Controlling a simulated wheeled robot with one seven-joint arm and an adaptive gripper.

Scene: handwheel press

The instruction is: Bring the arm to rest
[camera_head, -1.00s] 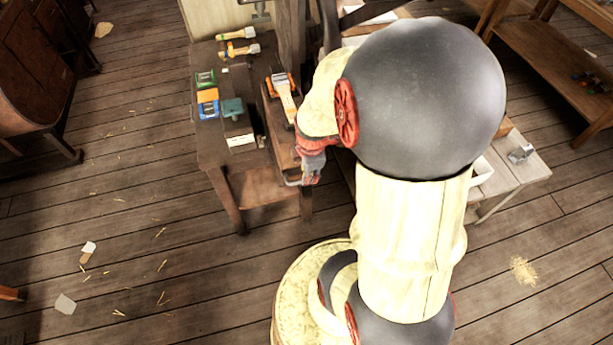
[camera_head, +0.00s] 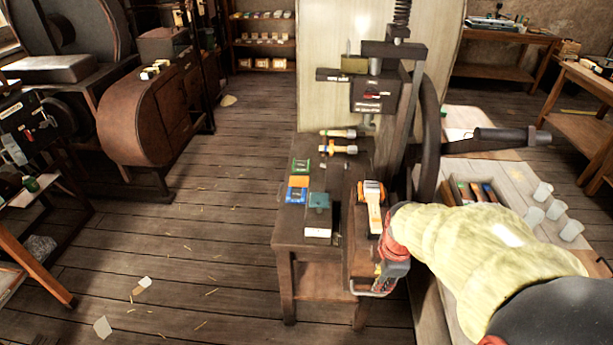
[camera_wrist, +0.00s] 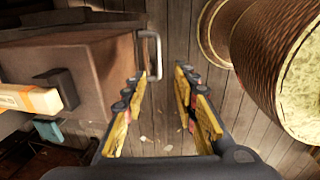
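My gripper (camera_head: 385,278) hangs at the front of the dark wooden stand (camera_head: 290,240), close to a metal drawer handle (camera_head: 360,290). My arm reaches in from the lower right of the head view. The press, with a dark handwheel (camera_head: 430,140) seen nearly edge-on, stands behind my gripper.
An orange and white tool (camera_head: 372,205), a teal block (camera_head: 319,202) and green and blue pieces lie on the stand. A bench (camera_head: 515,185) with several white cups is at right. Open plank floor (camera_head: 225,270) lies to the left.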

